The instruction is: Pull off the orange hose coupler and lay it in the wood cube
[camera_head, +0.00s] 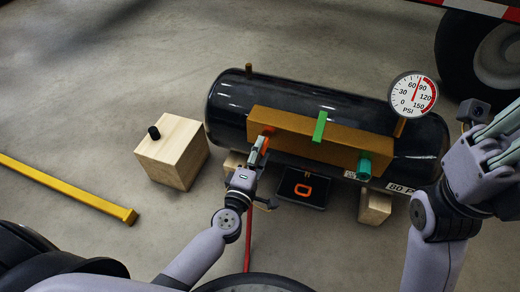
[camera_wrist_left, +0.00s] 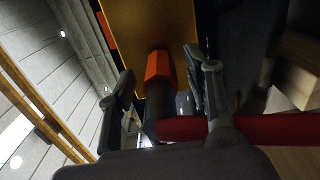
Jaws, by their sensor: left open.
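The orange hose coupler (camera_wrist_left: 158,66) sits against the brown manifold block in the left wrist view, with a dark hose end below it. My left gripper (camera_wrist_left: 160,82) is open, with one finger on each side of the coupler; whether either touches it I cannot tell. In the head view the left gripper (camera_head: 262,146) is at the block's left end and hides most of the coupler. The wood cube (camera_head: 170,160) stands on the floor left of the tank, a black plug on its top. My right gripper (camera_head: 498,140) is at the right edge, its jaw opening unclear.
A black tank (camera_head: 285,88) carries the brown block (camera_head: 290,132), a green lever (camera_head: 320,127), a teal fitting (camera_head: 364,165) and a pressure gauge (camera_head: 413,94). A red hose (camera_head: 248,240) hangs below the left gripper. A yellow bar (camera_head: 70,190) lies left; floor around the cube is clear.

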